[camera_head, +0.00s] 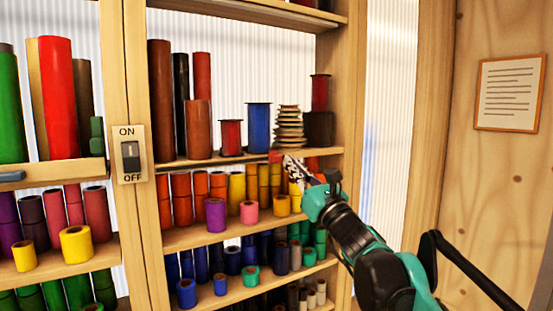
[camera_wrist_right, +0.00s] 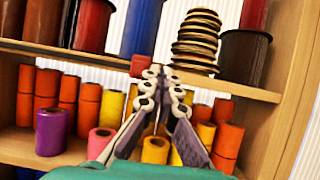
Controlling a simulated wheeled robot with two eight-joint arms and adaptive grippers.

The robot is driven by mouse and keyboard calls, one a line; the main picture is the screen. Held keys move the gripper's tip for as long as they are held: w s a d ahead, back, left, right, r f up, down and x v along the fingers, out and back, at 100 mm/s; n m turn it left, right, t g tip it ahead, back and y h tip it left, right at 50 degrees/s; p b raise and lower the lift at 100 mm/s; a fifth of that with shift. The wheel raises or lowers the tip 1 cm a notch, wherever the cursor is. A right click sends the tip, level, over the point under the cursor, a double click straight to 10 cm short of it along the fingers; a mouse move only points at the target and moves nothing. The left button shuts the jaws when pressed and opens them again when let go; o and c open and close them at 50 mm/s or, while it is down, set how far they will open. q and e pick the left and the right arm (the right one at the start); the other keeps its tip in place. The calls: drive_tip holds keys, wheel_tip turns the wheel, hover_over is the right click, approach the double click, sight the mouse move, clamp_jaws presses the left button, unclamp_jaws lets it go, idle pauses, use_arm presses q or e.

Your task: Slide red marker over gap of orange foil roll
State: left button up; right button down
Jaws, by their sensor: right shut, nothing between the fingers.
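The red marker (camera_head: 276,157) is a small red block on the front edge of the shelf above the orange rolls. It also shows in the right wrist view (camera_wrist_right: 141,65), just left of my fingertips. My right gripper (camera_head: 288,161) is shut and empty, its tips close beside the marker; I cannot tell whether they touch it. In the wrist view the gripper (camera_wrist_right: 155,76) points at the shelf edge. Orange foil rolls (camera_wrist_right: 89,93) stand stacked on the shelf below, with more at the right (camera_wrist_right: 228,138). My fingers hide part of that row. My left gripper is not in view.
Spools and a stack of discs (camera_head: 289,128) stand on the shelf above. A purple roll (camera_head: 215,215), a pink roll (camera_head: 249,212) and yellow rolls stand in front of the stacks. A wooden post (camera_head: 352,130) bounds the shelves at right. A switch (camera_head: 130,155) is at left.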

drive_tip(key=shift+a, duration=0.1)
idle(0.4)
drive_tip(key=s+a, duration=0.4)
drive_tip(key=a, duration=0.1)
idle(1.4)
drive_tip(key=shift+s+a, duration=0.1)
drive_tip(key=shift+a, duration=0.2)
drive_tip(key=s+a, duration=0.3)
drive_tip(key=a, duration=0.2)
drive_tip(key=shift+s, duration=0.4)
idle(1.2)
drive_tip(key=shift+a, duration=0.1)
idle(0.4)
